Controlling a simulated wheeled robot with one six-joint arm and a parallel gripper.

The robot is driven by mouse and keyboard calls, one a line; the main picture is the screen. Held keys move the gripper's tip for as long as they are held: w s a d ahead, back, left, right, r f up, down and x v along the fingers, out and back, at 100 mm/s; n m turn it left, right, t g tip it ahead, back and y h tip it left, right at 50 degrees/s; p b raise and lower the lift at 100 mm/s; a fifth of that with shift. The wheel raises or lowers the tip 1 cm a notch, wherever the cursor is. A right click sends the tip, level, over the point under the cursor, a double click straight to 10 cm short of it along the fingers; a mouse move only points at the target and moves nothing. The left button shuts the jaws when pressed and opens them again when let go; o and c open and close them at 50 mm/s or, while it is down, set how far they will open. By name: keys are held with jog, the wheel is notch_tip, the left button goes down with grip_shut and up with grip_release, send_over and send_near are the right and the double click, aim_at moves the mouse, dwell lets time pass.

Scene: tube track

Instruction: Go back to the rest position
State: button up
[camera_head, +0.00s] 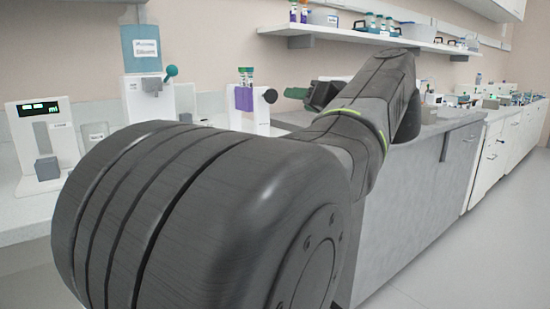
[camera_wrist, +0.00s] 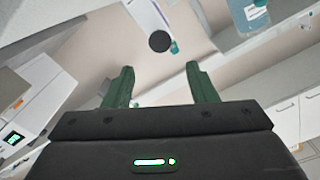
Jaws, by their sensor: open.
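My gripper (camera_wrist: 162,82) shows in the wrist view with its two green fingers spread wide apart. It is open, and nothing is between the fingers. In the head view the green fingers of my gripper (camera_head: 297,93) show small beyond my dark arm. There they point left, above the counter, just right of a white stand (camera_head: 255,122) with a black knob (camera_head: 270,96). A purple tube holder (camera_head: 244,98) with green-capped tubes is on the left of that stand. The black knob also shows ahead of the fingers in the wrist view (camera_wrist: 159,41). My arm hides much of the counter.
A dispenser with a blue container (camera_head: 141,48) and teal knob stands left of the tube holder. A white instrument with a green display (camera_head: 38,108) is at far left. A wall shelf (camera_head: 360,38) holding bottles runs above my gripper. Open floor (camera_head: 480,255) lies at right.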

aim_at(273, 96)
jog(key=b+x, duration=0.1)
jog(key=x, duration=0.9)
jog(key=shift+w+a+b, duration=0.25)
jog(key=shift+w+b, duration=0.05)
jog(key=shift+b, duration=0.05)
